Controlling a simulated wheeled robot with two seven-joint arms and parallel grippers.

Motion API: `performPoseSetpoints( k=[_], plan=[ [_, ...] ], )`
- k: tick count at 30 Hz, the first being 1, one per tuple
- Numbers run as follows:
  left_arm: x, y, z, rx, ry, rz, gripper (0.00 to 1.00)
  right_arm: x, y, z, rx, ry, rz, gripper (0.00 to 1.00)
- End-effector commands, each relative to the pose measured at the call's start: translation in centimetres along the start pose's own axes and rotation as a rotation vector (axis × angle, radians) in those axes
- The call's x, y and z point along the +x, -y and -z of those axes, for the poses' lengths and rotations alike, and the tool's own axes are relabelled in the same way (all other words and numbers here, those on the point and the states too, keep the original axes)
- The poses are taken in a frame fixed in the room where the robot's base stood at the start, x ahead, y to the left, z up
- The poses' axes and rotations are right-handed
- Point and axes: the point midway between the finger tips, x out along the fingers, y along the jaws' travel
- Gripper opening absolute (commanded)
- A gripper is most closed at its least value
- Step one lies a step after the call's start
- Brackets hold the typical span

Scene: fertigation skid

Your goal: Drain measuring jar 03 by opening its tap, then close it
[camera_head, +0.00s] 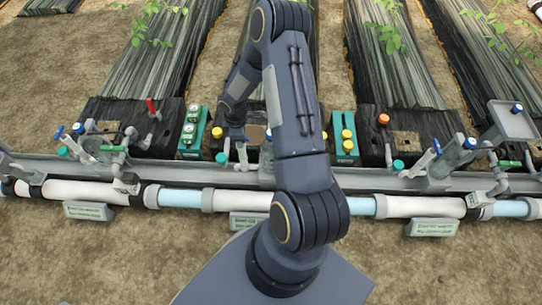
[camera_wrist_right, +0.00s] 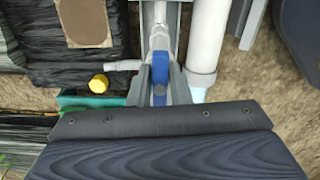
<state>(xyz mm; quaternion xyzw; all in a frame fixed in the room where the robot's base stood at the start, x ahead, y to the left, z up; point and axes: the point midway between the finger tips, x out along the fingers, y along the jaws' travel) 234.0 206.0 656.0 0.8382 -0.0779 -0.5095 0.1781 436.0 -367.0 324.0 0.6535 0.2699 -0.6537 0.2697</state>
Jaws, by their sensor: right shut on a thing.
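My right gripper (camera_head: 238,137) reaches down at the middle station of the pipe rail. In the right wrist view its two grey fingers (camera_wrist_right: 160,92) are shut on a blue tap lever (camera_wrist_right: 160,70), one on each side. The lever sits on a pale valve body (camera_wrist_right: 158,40) in line with a thin pipe. My arm hides much of this station in the head view, including any jar there. Other jars stand at the left (camera_head: 86,140) and right (camera_head: 456,155) stations. I cannot read which jar is 03. My left gripper is not in view.
A grey rail (camera_head: 220,172) and a thick white pipe (camera_head: 90,192) cross in front of the planting beds. Bare soil (camera_head: 140,260) lies in front.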

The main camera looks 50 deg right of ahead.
Motion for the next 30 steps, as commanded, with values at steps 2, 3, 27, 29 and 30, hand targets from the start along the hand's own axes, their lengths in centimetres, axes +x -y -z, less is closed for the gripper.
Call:
performPoseSetpoints(
  k=[2,3,27,29,30],
  plan=[
    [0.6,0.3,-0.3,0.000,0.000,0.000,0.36,0.2,0.0,0.3,0.085,-0.005,-0.003,0.00],
    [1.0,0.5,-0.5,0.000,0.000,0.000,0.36,0.3,0.0,0.3,0.167,-0.005,-0.004,0.00],
    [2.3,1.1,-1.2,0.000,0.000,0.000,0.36,0.0,0.0,0.1,1.688,-0.003,0.001,0.00],
    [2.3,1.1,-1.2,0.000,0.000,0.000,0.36,0.0,0.0,0.1,1.686,-0.003,0.002,0.00],
    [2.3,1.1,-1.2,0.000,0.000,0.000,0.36,0.0,0.0,0.1,1.686,-0.003,0.002,0.22]
  ],
)
